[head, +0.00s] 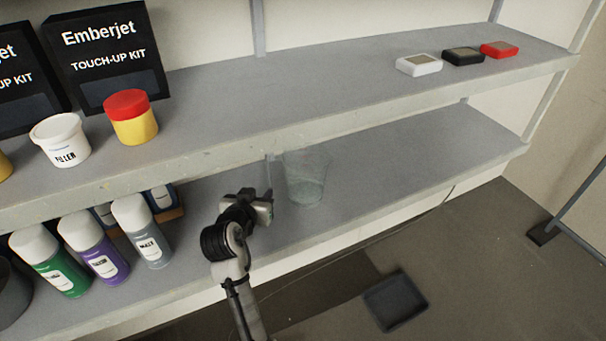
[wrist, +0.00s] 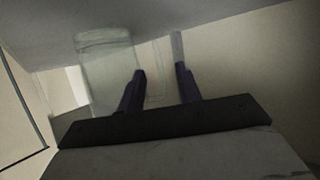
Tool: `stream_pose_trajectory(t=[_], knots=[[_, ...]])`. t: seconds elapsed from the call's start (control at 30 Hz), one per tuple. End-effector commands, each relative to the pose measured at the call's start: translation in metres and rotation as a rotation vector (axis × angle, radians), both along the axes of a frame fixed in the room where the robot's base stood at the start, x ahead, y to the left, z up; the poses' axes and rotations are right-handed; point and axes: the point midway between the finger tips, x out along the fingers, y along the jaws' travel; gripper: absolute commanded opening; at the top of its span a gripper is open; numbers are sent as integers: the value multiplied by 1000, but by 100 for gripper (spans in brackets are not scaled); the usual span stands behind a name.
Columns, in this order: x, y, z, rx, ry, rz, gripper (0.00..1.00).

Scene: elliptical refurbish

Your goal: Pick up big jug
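The big jug (head: 304,180) is clear and see-through. It stands upright on the lower shelf, right of my gripper (head: 265,198) in the head view. In the wrist view the jug (wrist: 105,80) is at the left, beside the left finger. My gripper (wrist: 160,72) is open, with two dark fingers apart. A faint clear outline, which looks like the jug's handle (wrist: 156,75), shows between the fingers. I cannot tell whether a finger touches it. My wrist hides part of the shelf in the head view.
Spray cans (head: 98,252) stand on the lower shelf to the left. The upper shelf (head: 300,100) overhangs the jug and holds tubs (head: 131,118), kit boxes and small blocks (head: 463,56). The lower shelf (head: 420,155) is clear right of the jug. A dark tray (head: 395,300) lies on the floor.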

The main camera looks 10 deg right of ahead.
Motion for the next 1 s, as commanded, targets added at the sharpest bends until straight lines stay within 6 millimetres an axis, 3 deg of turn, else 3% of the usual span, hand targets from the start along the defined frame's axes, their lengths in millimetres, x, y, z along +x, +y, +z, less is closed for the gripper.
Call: stream_pose_trajectory(t=[0.13,0.43,0.7,1.0], knots=[[24,-9,-8,0,0,-1,34],[45,-17,-16,1,-1,1,34],[77,-31,-31,1,-2,1,34],[81,-33,-35,2,-3,1,34]])
